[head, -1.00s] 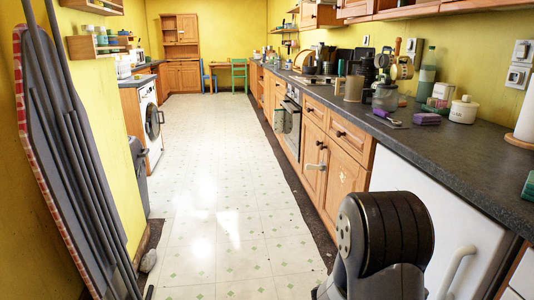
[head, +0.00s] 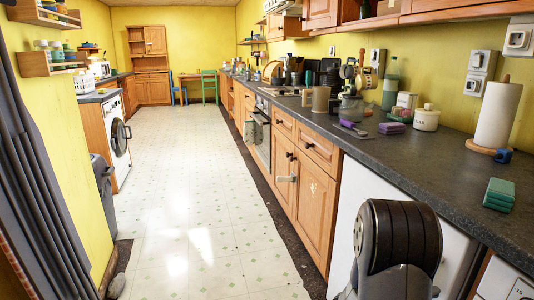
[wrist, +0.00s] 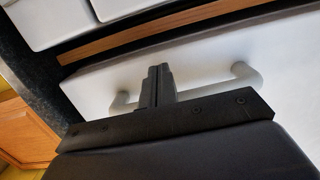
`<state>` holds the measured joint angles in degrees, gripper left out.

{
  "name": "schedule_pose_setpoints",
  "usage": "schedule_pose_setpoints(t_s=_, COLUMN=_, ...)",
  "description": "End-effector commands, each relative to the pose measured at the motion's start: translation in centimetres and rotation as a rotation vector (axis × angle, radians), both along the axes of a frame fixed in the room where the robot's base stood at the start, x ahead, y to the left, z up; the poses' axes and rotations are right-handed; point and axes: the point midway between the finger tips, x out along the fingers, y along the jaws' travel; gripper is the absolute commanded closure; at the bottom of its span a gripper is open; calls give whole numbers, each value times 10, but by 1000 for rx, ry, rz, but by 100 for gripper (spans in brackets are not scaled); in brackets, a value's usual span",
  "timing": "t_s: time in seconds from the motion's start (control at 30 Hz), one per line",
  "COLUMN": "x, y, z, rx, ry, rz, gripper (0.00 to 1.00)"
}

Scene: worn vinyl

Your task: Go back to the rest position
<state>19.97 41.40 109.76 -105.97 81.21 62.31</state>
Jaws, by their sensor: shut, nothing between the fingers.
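My gripper (wrist: 158,85) shows in the wrist view with its two fingers together and nothing between them. Behind the fingers is a white appliance door (wrist: 190,60) with a pale bar handle (wrist: 244,76); I cannot tell whether the fingers touch the handle. In the head view, my dark arm link stands at the lower right, in front of the white door (head: 353,220). My gripper is not visible in the head view.
A dark worktop (head: 440,170) runs along the right, with a paper towel roll (head: 497,115), green sponges (head: 499,194) and a white canister (head: 426,118). The pale vinyl floor (head: 190,180) is clear down the middle.

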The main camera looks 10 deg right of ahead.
Motion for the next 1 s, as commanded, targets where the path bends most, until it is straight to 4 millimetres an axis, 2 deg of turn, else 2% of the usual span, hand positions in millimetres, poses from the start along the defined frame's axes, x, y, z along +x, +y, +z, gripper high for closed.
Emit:
schedule_pose_setpoints(t_s=0.1, x=2, y=14, z=3, rx=-1, ry=0, rz=2, gripper=100)
schedule_pose_setpoints(t_s=0.23, x=2, y=23, z=2, rx=-1, ry=0, rz=0, gripper=100)
schedule_pose_setpoints(t_s=0.63, x=2, y=26, z=0, rx=-1, ry=-1, rz=-2, gripper=100)
schedule_pose_setpoints(t_s=0.83, x=0, y=17, z=-1, rx=-2, ry=-4, rz=-5, gripper=100)
schedule_pose_setpoints(t_s=1.0, x=-2, y=-6, z=-3, rx=-2, ry=-5, rz=-7, gripper=100)
